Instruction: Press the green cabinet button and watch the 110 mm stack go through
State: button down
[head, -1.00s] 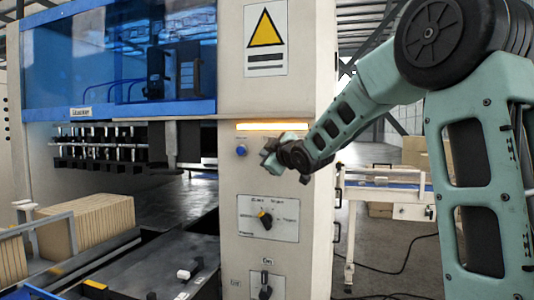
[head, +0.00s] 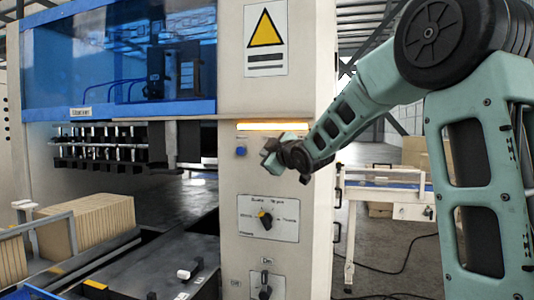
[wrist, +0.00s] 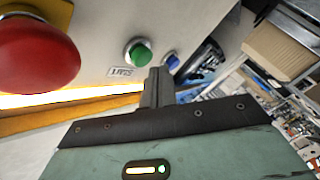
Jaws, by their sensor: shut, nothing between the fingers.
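The green button (wrist: 138,52) sits on the cream cabinet front in the wrist view, with a small label beside it. In the head view it is not visible, hidden around my gripper. My gripper (head: 270,155) is shut and empty, in front of the cabinet panel just below the lit amber strip. In the wrist view its fingertips (wrist: 159,74) appear just below and right of the green button, between it and a blue button (wrist: 171,62); I cannot tell whether they touch the panel. A stack of brown kraft boards (head: 85,226) stands upright at the left in the head view.
A large red mushroom button (wrist: 36,53) on a yellow plate is left of the green one. The blue button (head: 241,151) also shows in the head view. A rotary selector (head: 265,218) is below. A conveyor (head: 385,186) stands behind at right.

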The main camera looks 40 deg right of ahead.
jog(key=shift+w+d, duration=0.1)
jog(key=shift+d, duration=0.05)
jog(key=shift+w+d, duration=0.15)
jog(key=shift+d, duration=0.05)
jog(key=shift+w+d, duration=0.35)
jog(key=shift+d, duration=0.15)
dwell(1.1)
jog(key=shift+s+a+b, duration=0.65)
jog(key=shift+a+b, duration=0.05)
jog(key=shift+a, duration=0.1)
jog(key=shift+a, duration=0.1)
jog(key=s+a+b, duration=0.1)
jog(key=a+b, duration=0.1)
jog(key=s+a+b, duration=0.1)
jog(key=s+b, duration=0.1)
jog(key=shift+a+b, duration=0.3)
jog(key=shift+a, duration=0.1)
